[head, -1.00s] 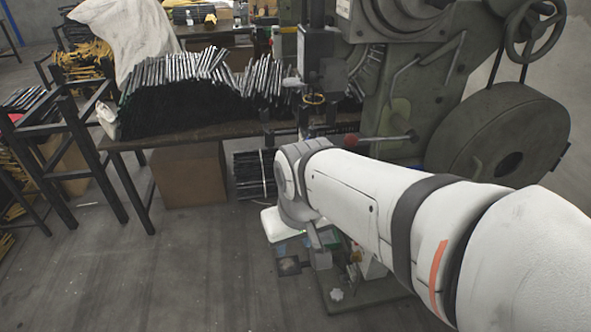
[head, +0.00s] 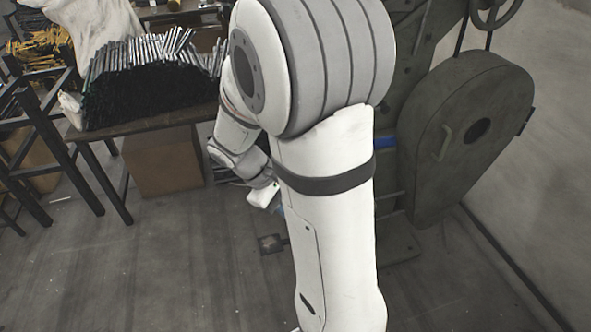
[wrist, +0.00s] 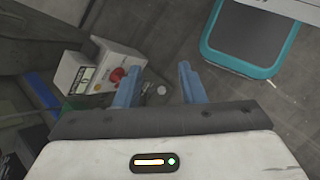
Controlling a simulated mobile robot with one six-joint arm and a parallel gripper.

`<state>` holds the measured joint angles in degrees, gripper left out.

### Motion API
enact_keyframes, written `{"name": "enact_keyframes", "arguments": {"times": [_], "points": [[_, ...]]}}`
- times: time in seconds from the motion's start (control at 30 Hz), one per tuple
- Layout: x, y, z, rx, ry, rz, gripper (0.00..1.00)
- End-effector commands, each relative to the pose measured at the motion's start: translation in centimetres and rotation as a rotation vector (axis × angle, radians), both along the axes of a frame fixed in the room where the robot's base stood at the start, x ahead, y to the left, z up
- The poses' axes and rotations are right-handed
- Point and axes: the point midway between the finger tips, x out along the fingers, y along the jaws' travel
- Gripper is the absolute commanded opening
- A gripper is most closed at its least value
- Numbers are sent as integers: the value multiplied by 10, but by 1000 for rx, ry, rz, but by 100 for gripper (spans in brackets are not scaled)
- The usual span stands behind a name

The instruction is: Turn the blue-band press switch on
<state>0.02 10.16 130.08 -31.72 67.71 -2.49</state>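The press (head: 405,150) stands behind my arm in the head view, with a blue band (head: 385,141) showing just right of the arm. In the wrist view, a pale control box (wrist: 108,72) with a red round knob or button (wrist: 117,75) and a labelled white face (wrist: 75,73) lies left of and beyond my gripper (wrist: 159,68). My gripper's two blue fingers are apart with nothing between them. The left finger overlaps the box's near edge in the picture; I cannot tell whether it touches. The switch's position is not readable. My arm hides the box in the head view.
A large flywheel guard (head: 475,135) stands right of the press. A bench (head: 150,118) stacked with dark rods stands at the left, with a cardboard box (head: 165,160) under it. A teal-edged panel (wrist: 250,40) is at the wrist view's upper right. Floor is open at the front left.

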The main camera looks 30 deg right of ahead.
Motion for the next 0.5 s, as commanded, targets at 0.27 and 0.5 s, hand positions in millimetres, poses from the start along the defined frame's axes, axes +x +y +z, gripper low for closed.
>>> {"name": "enact_keyframes", "arguments": {"times": [0.27,0.5], "points": [[39,-48,-60,-237,362,205,36],[73,-79,-121,-431,635,407,36]]}}
